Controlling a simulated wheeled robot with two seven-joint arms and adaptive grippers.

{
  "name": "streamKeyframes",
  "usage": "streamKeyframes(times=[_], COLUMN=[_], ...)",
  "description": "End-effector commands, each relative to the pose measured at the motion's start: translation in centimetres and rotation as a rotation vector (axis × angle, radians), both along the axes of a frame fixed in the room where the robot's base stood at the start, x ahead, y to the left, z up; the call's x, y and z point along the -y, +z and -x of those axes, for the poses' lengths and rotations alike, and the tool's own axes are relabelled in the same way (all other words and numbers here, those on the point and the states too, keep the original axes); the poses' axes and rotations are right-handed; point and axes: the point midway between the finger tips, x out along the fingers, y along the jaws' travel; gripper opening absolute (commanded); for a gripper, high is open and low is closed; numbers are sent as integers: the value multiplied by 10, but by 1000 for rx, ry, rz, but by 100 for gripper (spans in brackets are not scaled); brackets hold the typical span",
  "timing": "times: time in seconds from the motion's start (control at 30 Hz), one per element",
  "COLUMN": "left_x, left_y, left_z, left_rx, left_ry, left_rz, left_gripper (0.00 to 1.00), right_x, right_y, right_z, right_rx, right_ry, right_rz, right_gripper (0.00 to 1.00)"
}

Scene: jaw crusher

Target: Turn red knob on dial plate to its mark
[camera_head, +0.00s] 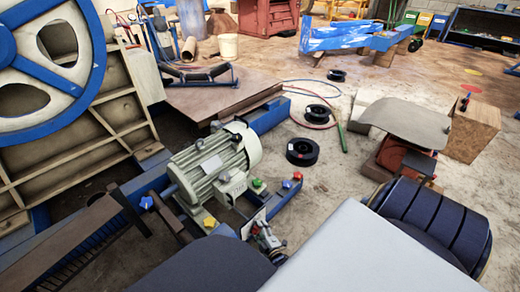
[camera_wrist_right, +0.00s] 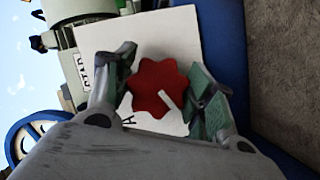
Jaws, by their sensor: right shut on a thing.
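The red knob (camera_wrist_right: 158,80) is lobed and has a white pointer line toward its lower right in the right wrist view. It sits on the white dial plate (camera_wrist_right: 105,38), where a black letter A shows at the lower left of the knob. My right gripper (camera_wrist_right: 165,88) is shut on the red knob, with a green-padded finger on each side. In the head view the right gripper (camera_head: 266,238) is at the edge of the dial plate (camera_head: 252,223), in front of the motor. The red knob is hidden there. My left gripper is not in view.
A grey-green motor (camera_head: 215,165) stands just behind the plate. A large blue wheel (camera_head: 92,60) is at the left. Black spools (camera_head: 302,152) lie on the floor.

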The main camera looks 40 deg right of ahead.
Motion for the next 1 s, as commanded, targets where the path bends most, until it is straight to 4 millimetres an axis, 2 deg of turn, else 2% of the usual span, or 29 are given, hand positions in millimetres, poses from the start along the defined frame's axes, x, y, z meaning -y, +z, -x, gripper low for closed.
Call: streamKeyframes(times=[1.0], left_x=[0], left_y=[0], left_z=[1], left_rx=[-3], left_ry=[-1], left_rz=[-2], left_gripper=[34], right_x=[0], right_y=[-1], right_z=[-1], right_rx=[16], right_ry=[2], right_rz=[245], right_gripper=[30])
